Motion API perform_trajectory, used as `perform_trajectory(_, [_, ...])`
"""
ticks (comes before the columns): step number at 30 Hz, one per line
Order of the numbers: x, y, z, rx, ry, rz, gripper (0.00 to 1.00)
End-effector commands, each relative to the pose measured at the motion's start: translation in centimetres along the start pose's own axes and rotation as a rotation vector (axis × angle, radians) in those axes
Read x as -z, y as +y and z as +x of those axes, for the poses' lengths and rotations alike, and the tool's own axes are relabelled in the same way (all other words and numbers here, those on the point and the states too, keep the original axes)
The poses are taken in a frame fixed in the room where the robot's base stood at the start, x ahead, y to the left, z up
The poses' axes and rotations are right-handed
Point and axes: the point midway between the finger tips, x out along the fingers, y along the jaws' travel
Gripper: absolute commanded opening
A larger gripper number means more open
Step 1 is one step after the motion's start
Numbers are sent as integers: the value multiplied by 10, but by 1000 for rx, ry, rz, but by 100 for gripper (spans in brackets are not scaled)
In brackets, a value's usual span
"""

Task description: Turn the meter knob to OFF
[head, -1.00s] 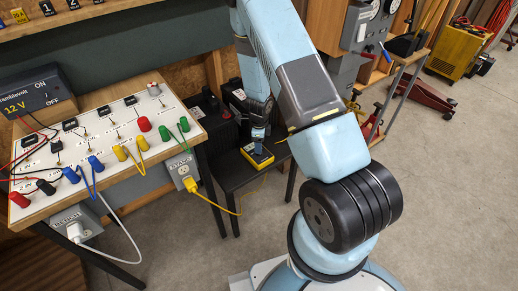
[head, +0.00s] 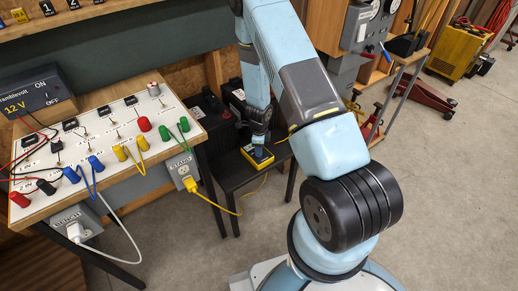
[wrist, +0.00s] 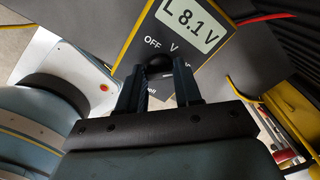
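The yellow and dark meter (head: 257,158) lies on a small black table in the head view. In the wrist view the meter (wrist: 222,62) fills the top middle, and its display reads 8.1 V. The words OFF and V are printed below the display. The black knob (wrist: 159,64) sits just below these words; its pointer cannot be made out. My gripper (wrist: 159,78) has one finger on each side of the knob, with little or no gap showing. I cannot tell whether the fingers press on it. In the head view my gripper (head: 259,152) is down at the meter.
The black table (head: 232,180) stands right of a bench panel (head: 105,135) with coloured terminals and cables. Dark batteries (head: 207,112) stand behind the meter. A yellow cable (head: 222,209) runs from an outlet box (head: 183,172) toward the table.

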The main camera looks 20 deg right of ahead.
Motion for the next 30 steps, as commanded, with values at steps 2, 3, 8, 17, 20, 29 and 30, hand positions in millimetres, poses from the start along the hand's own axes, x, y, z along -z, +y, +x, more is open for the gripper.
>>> perform_trajectory(2, [0, 0, 0, 0, 0, 0, 23])
perform_trajectory(3, [0, 0, 0, 0, 0, 0, 19])
perform_trajectory(8, [0, 0, 0, 0, 0, 0, 4])
perform_trajectory(17, [1, 0, 0, 1, 0, -34, 3])
perform_trajectory(20, [1, -1, 0, 1, 0, -77, 3])
perform_trajectory(29, [1, 0, 0, 0, 0, -307, 3])
perform_trajectory(30, [1, 0, 0, 0, 0, -344, 3])
